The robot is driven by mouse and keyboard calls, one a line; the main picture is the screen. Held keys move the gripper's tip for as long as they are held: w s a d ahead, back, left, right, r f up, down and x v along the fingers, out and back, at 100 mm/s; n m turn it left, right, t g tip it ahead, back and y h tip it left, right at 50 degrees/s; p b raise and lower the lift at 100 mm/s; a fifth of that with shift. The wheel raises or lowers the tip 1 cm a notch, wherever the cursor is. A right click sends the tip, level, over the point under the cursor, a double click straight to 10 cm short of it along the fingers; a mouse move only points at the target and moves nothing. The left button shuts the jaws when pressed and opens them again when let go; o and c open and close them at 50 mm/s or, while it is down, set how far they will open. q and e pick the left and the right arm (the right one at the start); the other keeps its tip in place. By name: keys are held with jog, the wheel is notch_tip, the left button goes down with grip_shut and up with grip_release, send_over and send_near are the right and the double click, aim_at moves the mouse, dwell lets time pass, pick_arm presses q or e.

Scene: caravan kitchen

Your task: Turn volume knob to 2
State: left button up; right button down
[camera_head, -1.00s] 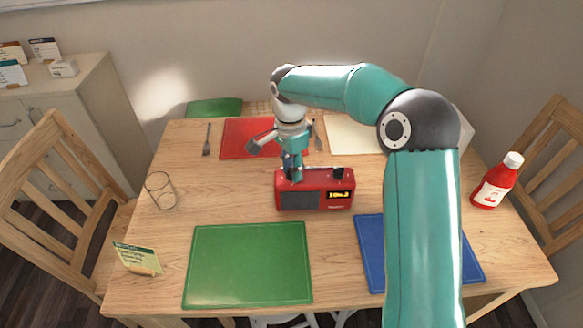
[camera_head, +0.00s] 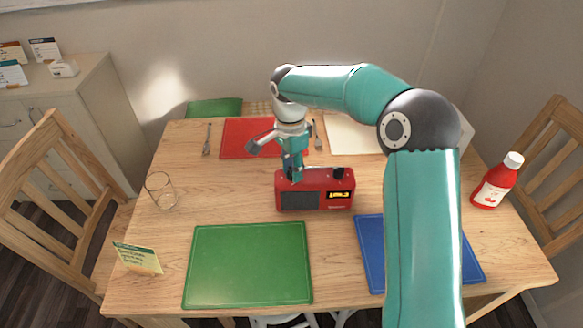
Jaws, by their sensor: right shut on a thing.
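A red radio (camera_head: 328,200) stands on the wooden table near its middle. Its front has a dark speaker grille on the left and a small lit yellow display (camera_head: 339,196) on the right; the digits are too small to read surely. A black knob (camera_head: 338,174) shows on the top right of the radio. My right gripper (camera_head: 293,177) points down at the top left of the radio and is shut on a knob there, which the fingers mostly hide. The knob's setting cannot be read. My left gripper is not in view.
A green placemat (camera_head: 248,264) and a blue placemat (camera_head: 370,252) lie in front of the radio. A glass (camera_head: 160,190) and a small card (camera_head: 138,258) stand at left, a ketchup bottle (camera_head: 497,182) at right. A red placemat (camera_head: 236,138) lies behind.

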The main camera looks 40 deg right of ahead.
aim_at(290, 167)
jog(key=c, duration=0.9)
grip_release()
jog(key=shift+r, duration=0.1)
jog(key=r, duration=0.7)
jog(key=w+r, duration=0.1)
jog(key=r, duration=0.3)
jog(key=shift+r, duration=0.3)
